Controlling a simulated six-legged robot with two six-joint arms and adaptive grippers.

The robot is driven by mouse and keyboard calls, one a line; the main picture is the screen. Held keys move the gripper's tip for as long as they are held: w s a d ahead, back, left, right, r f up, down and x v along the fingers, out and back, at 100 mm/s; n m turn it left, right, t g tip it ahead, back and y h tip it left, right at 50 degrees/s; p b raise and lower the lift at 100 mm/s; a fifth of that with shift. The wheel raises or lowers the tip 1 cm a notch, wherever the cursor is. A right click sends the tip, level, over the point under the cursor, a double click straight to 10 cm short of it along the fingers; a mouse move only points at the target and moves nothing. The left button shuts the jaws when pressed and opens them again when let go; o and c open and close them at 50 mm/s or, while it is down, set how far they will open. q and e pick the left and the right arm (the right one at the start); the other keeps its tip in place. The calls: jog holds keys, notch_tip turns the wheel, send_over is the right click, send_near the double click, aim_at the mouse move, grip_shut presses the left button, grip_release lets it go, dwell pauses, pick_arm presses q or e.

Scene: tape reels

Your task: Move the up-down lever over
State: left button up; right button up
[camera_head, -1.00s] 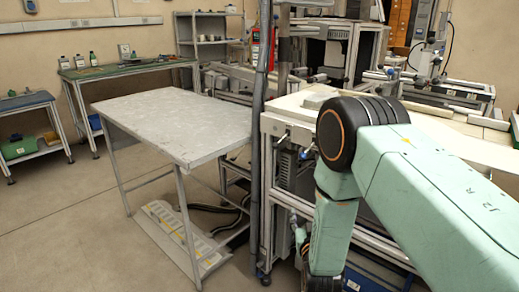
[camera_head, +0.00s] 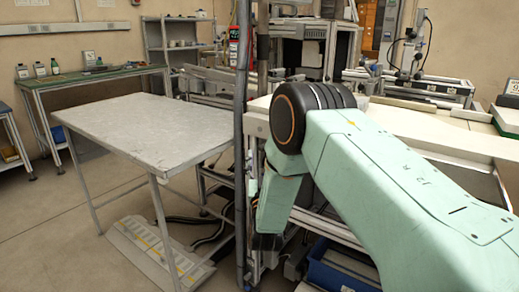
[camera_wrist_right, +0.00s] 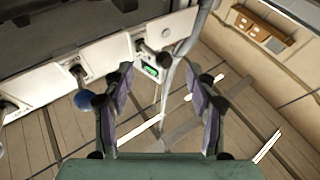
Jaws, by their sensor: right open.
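In the right wrist view, a pale panel carries several levers. One lever has a blue knob (camera_wrist_right: 83,100), another has a dark knob (camera_wrist_right: 161,59) beside a small green display (camera_wrist_right: 150,72), and a third dark knob (camera_wrist_right: 7,107) is at the left edge. I cannot tell which is the up-down lever. My right gripper (camera_wrist_right: 163,76) is open and empty. Its fingers are apart, with the dark-knobbed lever in the picture between and just above the fingertips; contact does not show. In the head view, my right forearm hangs down beside the machine frame. My left gripper is out of view.
A grey-topped table (camera_head: 150,128) stands left of a vertical grey pole (camera_head: 241,150). A machine bench (camera_head: 440,140) is at the right, with a blue bin (camera_head: 340,275) below. Open floor (camera_head: 60,235) lies at the front left.

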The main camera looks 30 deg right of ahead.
aim_at(265, 144)
jog(key=b+x, duration=0.1)
jog(key=x, duration=0.3)
jog(key=shift+w+d, duration=0.2)
jog(key=shift+d, duration=0.2)
jog(key=shift+c, duration=1.4)
grip_shut()
